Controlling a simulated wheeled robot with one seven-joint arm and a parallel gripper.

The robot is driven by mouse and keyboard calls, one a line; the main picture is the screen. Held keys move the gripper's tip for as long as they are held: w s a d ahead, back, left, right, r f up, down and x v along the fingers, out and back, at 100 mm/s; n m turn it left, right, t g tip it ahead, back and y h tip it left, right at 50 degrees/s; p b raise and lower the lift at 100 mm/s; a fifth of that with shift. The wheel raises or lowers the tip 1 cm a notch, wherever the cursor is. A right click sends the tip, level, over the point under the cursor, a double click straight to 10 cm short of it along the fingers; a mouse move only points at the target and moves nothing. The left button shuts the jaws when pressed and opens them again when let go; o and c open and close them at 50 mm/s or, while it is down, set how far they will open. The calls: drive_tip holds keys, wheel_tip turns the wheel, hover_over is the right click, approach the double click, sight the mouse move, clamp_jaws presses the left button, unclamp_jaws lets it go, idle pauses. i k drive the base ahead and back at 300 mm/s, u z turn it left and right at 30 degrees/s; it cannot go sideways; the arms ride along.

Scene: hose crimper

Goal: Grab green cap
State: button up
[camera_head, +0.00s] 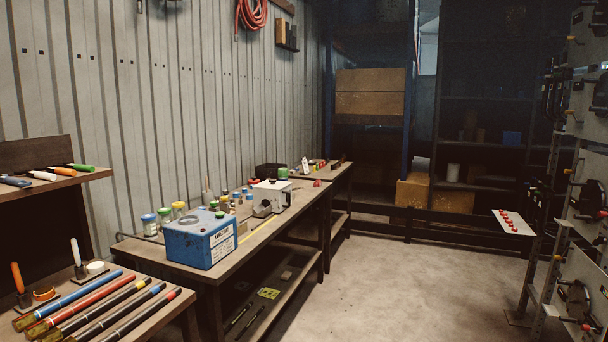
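Several small green things show, and I cannot tell for certain which is the green cap. A green cylinder (283,173) stands by the white-and-grey machine (271,197) on the long workbench. A jar with a green lid (164,212) stands behind the blue box (201,240) on the same bench. A smaller green-topped piece (214,205) is among the little containers behind the box. A green-ended tool (82,167) lies on the shelf at the left. My gripper is not in view.
Blue, red and dark hoses (82,301) lie on the near bench at the lower left. A white panel with red knobs (512,222) sticks out at the right, near a rack (581,190). The concrete floor (400,290) between bench and rack is clear.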

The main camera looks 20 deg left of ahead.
sight(282, 172)
drive_tip(key=z, duration=0.1)
drive_tip(key=i, duration=3.5)
drive_tip(key=u, duration=0.35)
drive_tip(key=i, duration=1.6)
drive_tip(key=u, duration=1.05)
drive_tip(key=i, duration=1.45)
drive_tip(key=u, duration=0.95)
